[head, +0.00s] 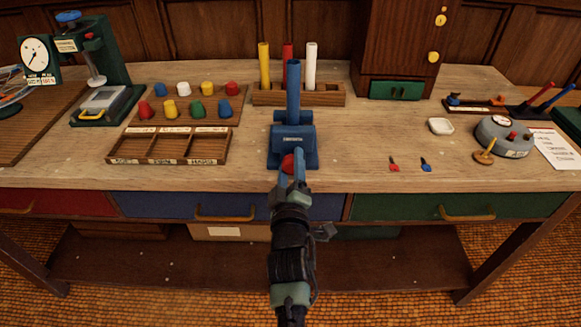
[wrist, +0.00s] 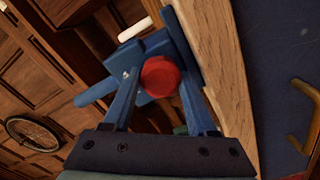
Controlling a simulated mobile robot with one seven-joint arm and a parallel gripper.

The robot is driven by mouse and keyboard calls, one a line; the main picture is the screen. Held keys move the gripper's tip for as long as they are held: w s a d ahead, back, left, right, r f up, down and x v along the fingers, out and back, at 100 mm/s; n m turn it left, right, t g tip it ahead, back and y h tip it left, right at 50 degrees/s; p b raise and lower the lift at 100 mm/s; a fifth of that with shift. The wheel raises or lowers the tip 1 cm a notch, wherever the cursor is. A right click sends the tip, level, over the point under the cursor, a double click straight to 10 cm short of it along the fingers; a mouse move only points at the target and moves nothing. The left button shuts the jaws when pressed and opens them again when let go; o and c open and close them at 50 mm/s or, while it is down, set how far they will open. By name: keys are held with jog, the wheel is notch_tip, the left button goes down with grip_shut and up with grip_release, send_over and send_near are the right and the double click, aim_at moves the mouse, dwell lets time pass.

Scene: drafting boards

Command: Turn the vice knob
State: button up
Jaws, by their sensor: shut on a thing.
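The blue vice (head: 292,142) stands near the bench's front edge, with a tall blue rod (head: 293,90) upright in it. Its round red knob (head: 287,163) faces the front. My gripper (head: 291,174) reaches in from the front and is shut on the knob. In the wrist view, the red knob (wrist: 161,77) sits between the two blue fingers of my gripper (wrist: 158,84), and the blue vice (wrist: 152,48) is behind it. My fingers partly hide the knob in the head view.
A wooden rack (head: 330,95) with yellow, red and white rods stands behind the vice. A sorting tray (head: 165,147) with coloured pegs behind it is on the left. Two small darts (head: 410,164) and a grey round device (head: 503,139) lie right.

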jog(key=m+b, duration=0.1)
jog(key=m, duration=0.5)
jog(key=shift+m, duration=0.3)
jog(key=m+b, duration=0.1)
jog(key=m, duration=0.5)
jog(key=shift+d, duration=0.2)
jog(key=m+p, duration=0.1)
jog(key=m, duration=0.5)
jog(key=shift+d+m, duration=0.15)
jog(key=shift+m, duration=0.15)
jog(key=m+p, duration=0.2)
jog(key=m, duration=0.3)
jog(key=shift+d+f, duration=0.1)
jog(key=shift+m, duration=0.4)
jog(key=o, duration=1.4)
jog(key=shift+c, duration=0.2)
jog(key=shift+s, duration=0.1)
jog(key=s+p, duration=0.6)
jog(key=s, duration=0.6)
jog(key=shift+s+p, duration=0.35)
jog(key=shift+s, duration=0.05)
